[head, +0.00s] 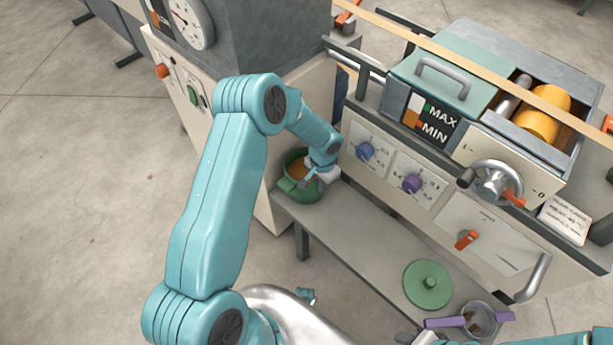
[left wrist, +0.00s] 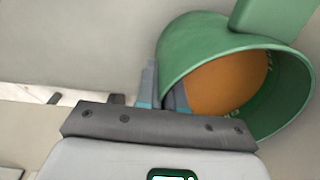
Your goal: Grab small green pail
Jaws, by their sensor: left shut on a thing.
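The small green pail (head: 290,188) stands at the left end of the low grey shelf, with something orange inside. My left gripper (head: 308,182) reaches down to it and partly covers its right side in the head view. In the left wrist view the pail (left wrist: 195,35) is at the upper right, its open mouth and orange contents showing. There my left gripper's fingers (left wrist: 163,92) are on either side of the pail's near wall at the rim, shut on it. Part of my right gripper (head: 425,338) shows at the bottom edge of the head view; its fingers are unclear.
A round green lid (head: 428,284) and a metal pot (head: 480,319) with purple handles are on the right part of the shelf (head: 355,230). The machine panel with blue (head: 365,151) and purple (head: 412,184) knobs rises right behind the pail. The shelf's middle is clear.

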